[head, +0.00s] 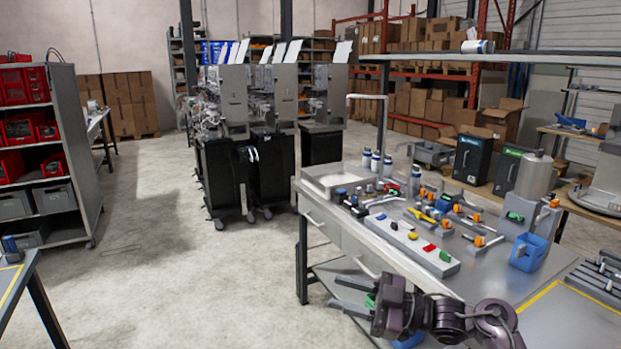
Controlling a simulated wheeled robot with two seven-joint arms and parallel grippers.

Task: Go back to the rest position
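My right gripper (340,293) shows at the lower middle of the head view, beside the front edge of the workbench (405,275). Its two grey fingers point left and stand apart, with nothing seen between the tips. A small green patch shows near the finger bases; I cannot tell whether it lies behind them. My dark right arm comes in from the bottom right. My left gripper is out of view.
The workbench carries a switch strip (405,240), several small tools and a blue container (528,252). Several dispenser machines (233,105) stand behind. A shelf rack (85,150) with red bins is at left. The floor (170,270) between is clear.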

